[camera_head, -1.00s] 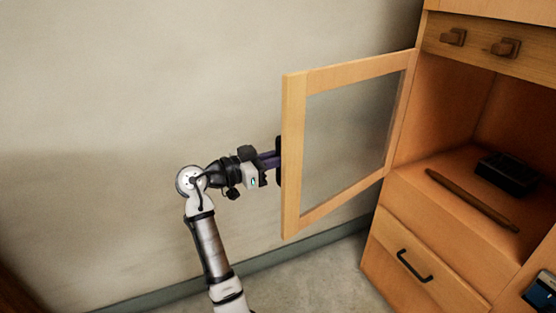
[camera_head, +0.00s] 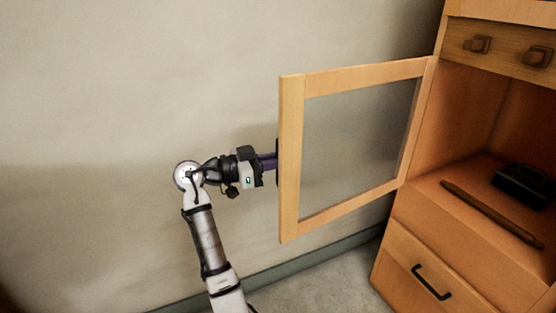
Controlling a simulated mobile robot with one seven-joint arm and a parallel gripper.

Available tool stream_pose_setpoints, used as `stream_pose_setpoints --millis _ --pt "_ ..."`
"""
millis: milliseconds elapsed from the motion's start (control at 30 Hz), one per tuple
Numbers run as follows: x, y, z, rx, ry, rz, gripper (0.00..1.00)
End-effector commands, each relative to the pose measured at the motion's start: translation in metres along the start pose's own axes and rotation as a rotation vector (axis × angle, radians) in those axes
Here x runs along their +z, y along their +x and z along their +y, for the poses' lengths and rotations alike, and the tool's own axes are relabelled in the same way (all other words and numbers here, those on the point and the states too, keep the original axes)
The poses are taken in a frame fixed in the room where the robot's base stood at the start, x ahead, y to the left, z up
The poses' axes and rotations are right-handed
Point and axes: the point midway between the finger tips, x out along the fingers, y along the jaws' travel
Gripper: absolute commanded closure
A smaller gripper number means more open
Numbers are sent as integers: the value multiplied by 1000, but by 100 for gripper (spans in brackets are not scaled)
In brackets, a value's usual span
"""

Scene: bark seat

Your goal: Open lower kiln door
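A wooden-framed door with a clear pane (camera_head: 290,160) stands swung wide open from the left side of the wooden cabinet (camera_head: 395,270). The shelf space behind it is exposed. My gripper (camera_head: 275,163) is at the door's free left edge, on the side away from the cabinet opening. Its fingertips are hidden behind the door frame, so I cannot see whether they are open, shut or touching the door.
A dark block (camera_head: 524,186) and a long brown stick (camera_head: 490,211) lie on the cabinet shelf. Below is a drawer with a black handle (camera_head: 432,283). Wooden knobs (camera_head: 477,44) are above. A plain wall is behind my arm.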

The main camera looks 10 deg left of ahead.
Motion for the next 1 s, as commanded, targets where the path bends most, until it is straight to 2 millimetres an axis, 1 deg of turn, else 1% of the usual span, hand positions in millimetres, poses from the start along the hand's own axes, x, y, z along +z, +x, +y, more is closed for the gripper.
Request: stream_pose_setpoints --millis 167,200,467,567,667,733,1000 --pt "0 0 0 1 0 -2 100" --pt "0 0 0 1 0 -2 84" --pt "0 0 0 0 0 -1 83" --pt "0 -5 0 -1 0 0 83" --pt "0 -18 -1 -3 0 1 83" --pt "0 -31 -1 -4 0 0 83" --pt "0 -94 -1 -3 0 0 83"
